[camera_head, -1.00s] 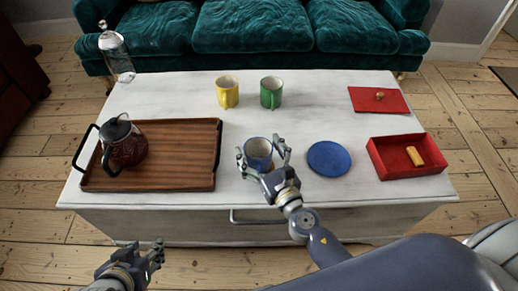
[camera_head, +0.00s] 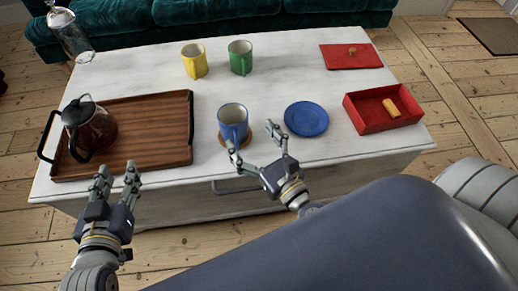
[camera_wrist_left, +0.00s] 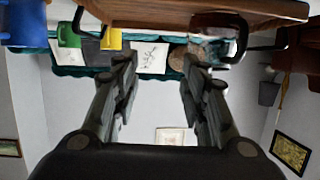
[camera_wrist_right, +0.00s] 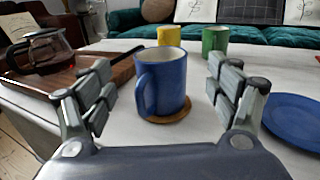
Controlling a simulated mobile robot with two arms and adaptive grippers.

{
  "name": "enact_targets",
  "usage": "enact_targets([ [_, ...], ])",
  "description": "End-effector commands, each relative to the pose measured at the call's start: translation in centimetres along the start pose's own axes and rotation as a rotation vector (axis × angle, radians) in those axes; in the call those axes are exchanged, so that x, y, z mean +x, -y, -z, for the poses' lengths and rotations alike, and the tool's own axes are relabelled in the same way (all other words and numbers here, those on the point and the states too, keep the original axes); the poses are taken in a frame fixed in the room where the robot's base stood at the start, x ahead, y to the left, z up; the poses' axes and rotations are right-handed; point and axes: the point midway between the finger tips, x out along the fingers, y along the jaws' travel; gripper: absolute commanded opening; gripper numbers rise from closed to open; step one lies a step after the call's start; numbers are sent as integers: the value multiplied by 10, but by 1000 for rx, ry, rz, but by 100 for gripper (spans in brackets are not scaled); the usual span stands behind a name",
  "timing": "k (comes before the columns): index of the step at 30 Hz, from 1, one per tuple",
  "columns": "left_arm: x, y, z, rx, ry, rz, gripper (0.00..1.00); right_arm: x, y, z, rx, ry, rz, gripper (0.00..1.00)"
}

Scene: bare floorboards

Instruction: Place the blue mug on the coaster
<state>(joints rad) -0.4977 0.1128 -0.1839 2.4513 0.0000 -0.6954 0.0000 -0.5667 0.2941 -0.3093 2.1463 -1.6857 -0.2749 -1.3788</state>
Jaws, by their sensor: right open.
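The blue mug (camera_head: 233,119) stands upright on the round brown coaster (camera_head: 222,141) near the front middle of the white table. In the right wrist view the blue mug (camera_wrist_right: 162,82) stands between and beyond the fingers, with the coaster (camera_wrist_right: 170,117) under it. My right gripper (camera_head: 256,141) is open and empty, just in front of the mug and apart from it. My left gripper (camera_head: 117,181) is in front of the table by the tray, with its fingers apart and nothing between them; the left wrist view also shows the fingers (camera_wrist_left: 160,75) apart.
A wooden tray (camera_head: 165,130) with a coffee pot (camera_head: 88,128) is at left. A yellow mug (camera_head: 194,61) and green mug (camera_head: 240,57) stand behind. A blue plate (camera_head: 306,118), an open red box (camera_head: 365,116) and its lid (camera_head: 350,57) are at right.

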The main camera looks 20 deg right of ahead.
Motion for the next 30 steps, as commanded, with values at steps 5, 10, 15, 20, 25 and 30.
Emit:
enact_targets([
  [5, 3, -4, 29, -1, -151, -9, 40, -18, 0, 2, -2, -1, 0, 82],
  [10, 1, -7, 47, -2, -236, -15, 40, -27, 0, 1, -2, 0, 0, 82],
  [15, 0, -7, 53, -3, -265, -16, 40, -30, 0, 0, 0, 1, 0, 82],
  [20, 0, -7, 54, -3, -266, -16, 40, -30, 0, 0, 0, 1, 0, 82],
  [25, 0, -7, 54, -3, -265, -16, 40, -30, 0, 0, 0, 1, 1, 82],
  [30, 0, -7, 54, -3, -264, -16, 40, -30, 0, 0, -1, 0, 1, 82],
])
